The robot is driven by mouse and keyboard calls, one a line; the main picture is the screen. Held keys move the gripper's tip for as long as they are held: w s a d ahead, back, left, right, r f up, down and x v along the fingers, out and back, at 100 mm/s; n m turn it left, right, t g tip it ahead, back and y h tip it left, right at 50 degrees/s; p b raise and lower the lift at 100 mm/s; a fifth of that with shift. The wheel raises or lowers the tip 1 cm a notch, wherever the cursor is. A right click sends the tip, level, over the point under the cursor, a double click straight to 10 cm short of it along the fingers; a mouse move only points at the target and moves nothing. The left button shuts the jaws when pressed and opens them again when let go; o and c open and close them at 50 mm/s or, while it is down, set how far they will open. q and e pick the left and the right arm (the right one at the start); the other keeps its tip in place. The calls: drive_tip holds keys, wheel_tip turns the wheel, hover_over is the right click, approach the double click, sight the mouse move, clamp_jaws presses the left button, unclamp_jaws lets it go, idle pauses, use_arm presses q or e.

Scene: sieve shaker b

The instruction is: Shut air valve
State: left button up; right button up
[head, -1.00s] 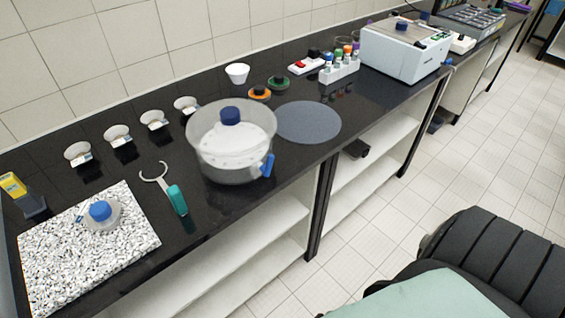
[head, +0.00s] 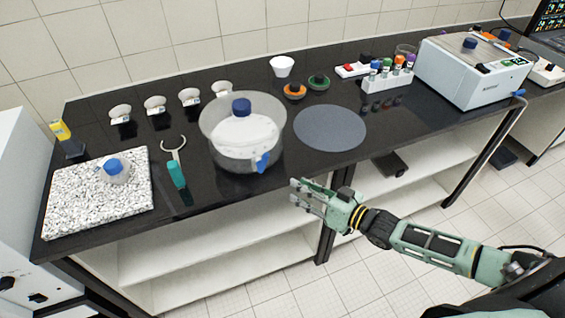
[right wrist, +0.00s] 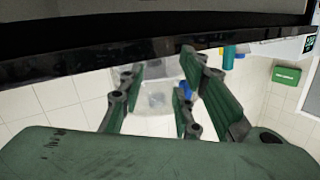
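The air valve (head: 262,161) is a small blue handle on the front right side of a clear round vessel (head: 218,150). The vessel has a blue-knobbed lid and stands near the bench's front edge. My right gripper (head: 306,197) is open and empty. It appears in front of the bench edge, to the right of and below the valve in the picture, apart from it. In the right wrist view its fingers (right wrist: 160,90) are spread, with a pale shape and a blue part between them; I cannot tell for sure what these are. My left gripper is out of view.
The black bench edge (right wrist: 150,55) crosses the right wrist view above the fingers. A grey round mat (head: 330,128) lies right of the vessel. A teal-handled tool (head: 177,174) and a speckled slab (head: 85,209) lie to its left. Open floor lies in front.

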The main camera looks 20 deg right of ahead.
drive_tip(key=y, duration=0.2)
approach(263, 163)
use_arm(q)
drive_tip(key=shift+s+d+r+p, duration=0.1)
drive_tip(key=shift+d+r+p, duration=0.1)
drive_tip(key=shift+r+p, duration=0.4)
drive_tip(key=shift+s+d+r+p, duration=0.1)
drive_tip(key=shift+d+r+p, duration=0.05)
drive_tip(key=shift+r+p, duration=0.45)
use_arm(e)
drive_tip(key=d+x, duration=0.1)
drive_tip(key=x, duration=0.6)
drive_tip(key=shift+w+a, duration=0.3)
drive_tip(key=shift+w, duration=0.35)
drive_tip(key=shift+c, duration=0.3)
clamp_jaws()
